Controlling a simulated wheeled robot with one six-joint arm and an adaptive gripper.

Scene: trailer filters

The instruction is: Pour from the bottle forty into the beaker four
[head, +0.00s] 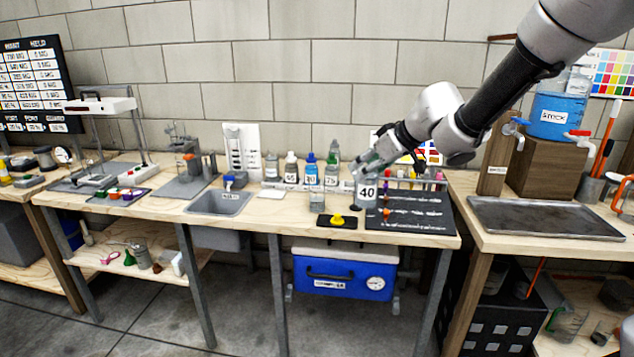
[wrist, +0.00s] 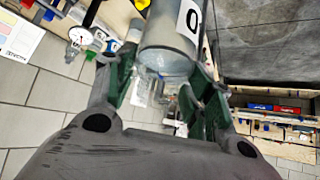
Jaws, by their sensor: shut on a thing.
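The bottle forty (head: 367,191) is a grey, clear-looking container with a white label reading 40. In the head view it stands upright at the left edge of the dark mat, and I cannot tell whether its base touches the bench. My gripper (head: 368,165) is shut on its upper part from above. In the wrist view the bottle (wrist: 172,45) is between the green-padded fingers of my gripper (wrist: 160,95), with part of its label showing. I cannot make out which vessel is the beaker four; no label reading 4 is legible.
Several labelled bottles (head: 311,172) stand in a row left of the bottle forty. A black tray with a yellow item (head: 337,220) lies in front. A sink (head: 219,202) is further left. A blue stock tank (head: 556,115) and a metal tray (head: 550,217) are at right.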

